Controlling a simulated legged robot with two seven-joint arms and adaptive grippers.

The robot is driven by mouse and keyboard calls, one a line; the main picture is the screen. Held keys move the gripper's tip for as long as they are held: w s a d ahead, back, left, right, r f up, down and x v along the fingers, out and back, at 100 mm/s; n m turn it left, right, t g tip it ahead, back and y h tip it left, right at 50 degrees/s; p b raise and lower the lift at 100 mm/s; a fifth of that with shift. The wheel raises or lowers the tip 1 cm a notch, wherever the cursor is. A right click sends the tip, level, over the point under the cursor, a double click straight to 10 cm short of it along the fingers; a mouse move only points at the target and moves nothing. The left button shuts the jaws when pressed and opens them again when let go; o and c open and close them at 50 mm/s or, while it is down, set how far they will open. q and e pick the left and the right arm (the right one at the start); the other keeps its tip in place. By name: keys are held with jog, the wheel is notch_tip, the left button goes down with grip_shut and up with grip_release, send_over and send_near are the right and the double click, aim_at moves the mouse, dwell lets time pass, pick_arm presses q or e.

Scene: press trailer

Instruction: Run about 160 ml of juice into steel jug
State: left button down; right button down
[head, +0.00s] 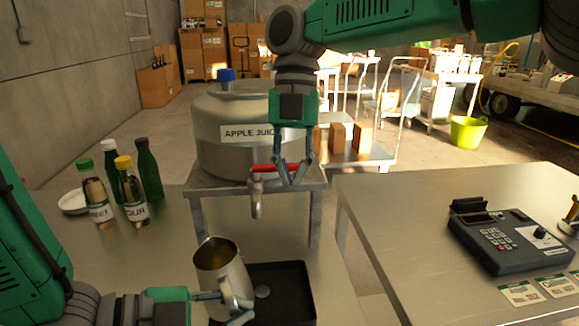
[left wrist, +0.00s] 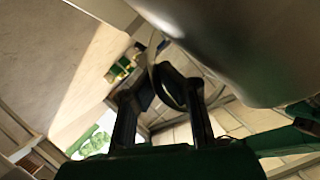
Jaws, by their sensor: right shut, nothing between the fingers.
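The steel jug (head: 214,262) is over the left part of the black drip tray, below and to the left of the tap (head: 257,196) in the picture. It looks slightly tilted. My left gripper (head: 228,298) is closed around its handle; the handle (left wrist: 168,86) passes between the fingers in the left wrist view, beside the jug's body (left wrist: 240,45). The steel juice tank (head: 215,155), labelled APPLE JUICE, stands on a raised stand. My right gripper (head: 292,184) is shut and empty, at the right end of the red tap lever (head: 262,168). No stream shows below the spout.
The black drip tray (head: 290,285) lies on the steel table. Several bottles (head: 133,190) and a white plate (head: 73,202) stand at the left. A separate table at right holds a payment terminal (head: 510,240) and cards (head: 520,293).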

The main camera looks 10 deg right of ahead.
pick_arm(q)
jog(key=shift+s, duration=0.1)
pick_arm(e)
jog(key=s+v, duration=0.1)
jog(key=v, duration=0.8)
jog(key=shift+w+a+r, duration=0.2)
jog(key=shift+a+r, duration=0.25)
jog(key=shift+r, duration=0.05)
